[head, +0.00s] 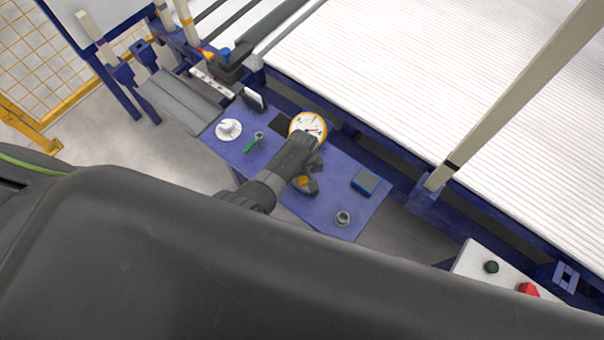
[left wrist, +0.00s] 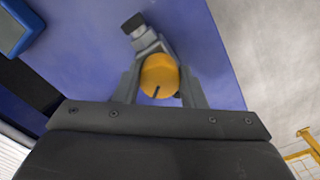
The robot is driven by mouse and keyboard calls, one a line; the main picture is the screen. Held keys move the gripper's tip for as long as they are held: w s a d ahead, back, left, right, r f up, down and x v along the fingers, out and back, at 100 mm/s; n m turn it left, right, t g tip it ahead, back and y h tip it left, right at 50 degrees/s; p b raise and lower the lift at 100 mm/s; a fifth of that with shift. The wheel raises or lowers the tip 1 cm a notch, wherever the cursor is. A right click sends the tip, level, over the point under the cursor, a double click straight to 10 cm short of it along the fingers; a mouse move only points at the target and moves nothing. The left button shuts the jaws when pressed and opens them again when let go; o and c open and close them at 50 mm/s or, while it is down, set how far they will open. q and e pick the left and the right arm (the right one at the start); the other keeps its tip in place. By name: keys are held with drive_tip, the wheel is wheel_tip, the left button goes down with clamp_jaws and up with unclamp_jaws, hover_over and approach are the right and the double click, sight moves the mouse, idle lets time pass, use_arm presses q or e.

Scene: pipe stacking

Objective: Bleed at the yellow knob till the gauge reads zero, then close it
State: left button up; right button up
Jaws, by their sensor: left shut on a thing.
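The yellow knob (left wrist: 159,77) sits between the two fingers of my left gripper (left wrist: 158,82) in the left wrist view, and the fingers are shut on it. A dark pointer mark shows on the knob's face. In the head view the knob (head: 302,181) shows beside my left gripper (head: 308,178), partly covered by it. The gauge (head: 308,124) has a white face and a yellow-orange rim, and stands just behind my left wrist. Its lower edge is partly hidden, and its reading is too small to tell. My right gripper is not in view.
The blue panel (head: 350,205) also carries a white dial (head: 229,129), a green-handled valve (head: 254,143), a blue box (head: 365,181) and a round grey fitting (head: 343,218). A white box with a red button (head: 529,289) stands at the lower right. My dark arm covers the lower left.

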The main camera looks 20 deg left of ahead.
use_arm(q)
drive_tip(key=n+p, duration=0.1)
drive_tip(key=n, duration=0.4)
drive_tip(key=shift+w+n, duration=0.1)
drive_tip(key=shift+n, duration=0.2)
drive_tip(key=n, duration=0.4)
drive_tip(key=shift+n, duration=0.4)
drive_tip(key=o, duration=1)
drive_tip(key=shift+r, duration=0.1)
